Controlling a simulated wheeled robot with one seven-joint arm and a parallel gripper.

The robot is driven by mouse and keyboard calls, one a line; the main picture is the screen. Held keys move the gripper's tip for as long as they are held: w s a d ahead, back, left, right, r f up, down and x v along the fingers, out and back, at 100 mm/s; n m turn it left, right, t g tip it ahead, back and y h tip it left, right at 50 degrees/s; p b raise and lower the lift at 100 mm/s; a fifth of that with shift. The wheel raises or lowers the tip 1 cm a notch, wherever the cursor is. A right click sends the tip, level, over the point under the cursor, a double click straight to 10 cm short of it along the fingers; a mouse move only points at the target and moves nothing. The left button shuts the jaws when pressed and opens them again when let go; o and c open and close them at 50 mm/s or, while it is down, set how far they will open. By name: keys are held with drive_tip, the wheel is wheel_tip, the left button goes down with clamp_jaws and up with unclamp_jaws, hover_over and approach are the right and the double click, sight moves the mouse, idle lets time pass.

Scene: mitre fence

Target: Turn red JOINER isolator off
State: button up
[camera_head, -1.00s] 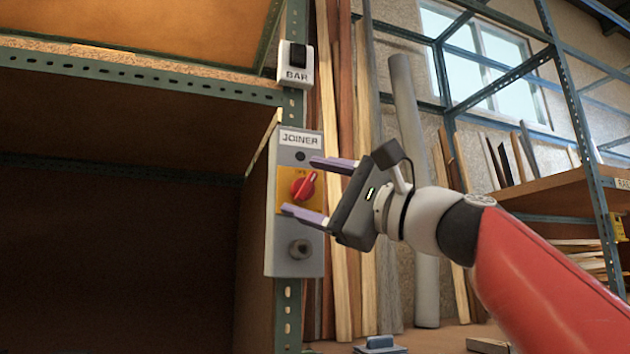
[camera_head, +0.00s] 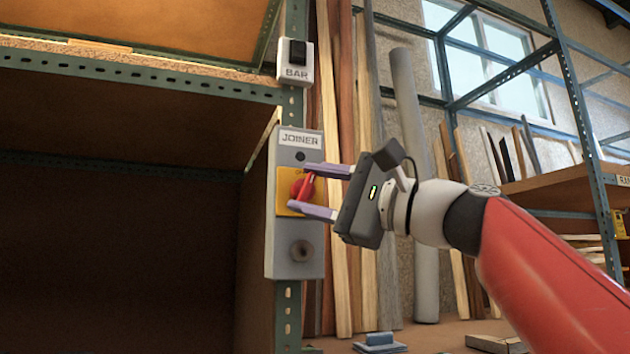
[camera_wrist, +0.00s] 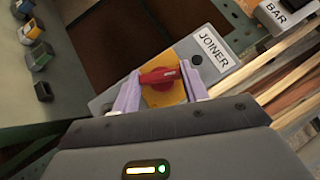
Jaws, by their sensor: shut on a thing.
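The grey JOINER box (camera_head: 297,246) is fixed to the shelf post, with its JOINER label at the top. Its red rotary knob (camera_head: 302,187) sits on a yellow plate (camera_head: 283,190). My gripper (camera_head: 311,190) is at the front of the box, its two pale purple fingers above and below the knob and shut on it. In the wrist view the red knob (camera_wrist: 159,77) lies crosswise between the fingertips, over the yellow plate. The fingers partly hide the knob and plate in the head view.
A BAR switch (camera_head: 295,63) is on the post above the box. Upright timber boards (camera_head: 343,285) and a grey pipe (camera_head: 408,130) stand close behind. A dark open shelf lies left.

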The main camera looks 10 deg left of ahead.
drive_tip(key=n+h+p, duration=0.1)
drive_tip(key=p, duration=0.1)
drive_tip(key=n+g+h+p, duration=0.1)
drive_tip(key=p, duration=0.1)
drive_tip(key=shift+r+n, duration=0.35)
drive_tip(key=shift+n, duration=0.05)
drive_tip(key=shift+f+n+g+h+p, duration=0.1)
drive_tip(key=shift+n+g+h+p, duration=0.3)
drive_tip(key=shift+p, duration=0.25)
drive_tip(key=shift+f, duration=0.1)
drive_tip(key=o, duration=1)
drive_tip(key=shift+d, duration=0.1)
drive_tip(key=b+v, duration=0.1)
drive_tip(key=v, duration=0.6)
drive_tip(key=shift+d, duration=0.35)
drive_tip(key=shift+s, duration=0.1)
